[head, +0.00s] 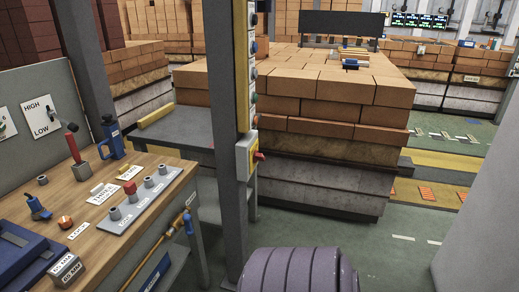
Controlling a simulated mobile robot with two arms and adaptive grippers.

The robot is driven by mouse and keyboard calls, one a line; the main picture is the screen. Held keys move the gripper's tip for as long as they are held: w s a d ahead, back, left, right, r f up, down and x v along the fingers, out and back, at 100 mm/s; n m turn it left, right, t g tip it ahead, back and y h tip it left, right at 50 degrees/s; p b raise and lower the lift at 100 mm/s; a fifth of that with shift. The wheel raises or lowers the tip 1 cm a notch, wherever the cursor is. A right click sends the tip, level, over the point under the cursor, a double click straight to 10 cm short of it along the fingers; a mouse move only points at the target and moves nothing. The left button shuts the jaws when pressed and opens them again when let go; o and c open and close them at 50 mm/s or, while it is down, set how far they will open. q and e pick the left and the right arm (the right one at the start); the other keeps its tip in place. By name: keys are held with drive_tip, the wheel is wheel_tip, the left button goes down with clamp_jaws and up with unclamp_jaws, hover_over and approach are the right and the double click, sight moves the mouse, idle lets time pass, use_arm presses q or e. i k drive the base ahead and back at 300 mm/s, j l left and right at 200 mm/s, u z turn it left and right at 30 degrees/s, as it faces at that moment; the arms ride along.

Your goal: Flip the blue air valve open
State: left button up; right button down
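A small blue lever (188,222) shows at the right edge of the workbench, beside an orange-brown pipe or hose (165,236). It looks like the blue air valve. The lever stands roughly upright in the picture, while the pipe slants down to the left. It is too small to tell whether the valve is open or shut. Neither of my grippers is in view, and nothing is seen touching the lever.
The wooden workbench (150,168) holds a grey socket plate (133,212), a red-handled lever (73,145), a blue bottle-like tool (112,138) and labels. A grey post (232,180) stands right of the bench. A purple ribbed shape (300,270) fills the bottom middle. Green floor lies beyond.

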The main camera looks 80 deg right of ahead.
sight(187, 218)
drive_tip(key=z, duration=1.8)
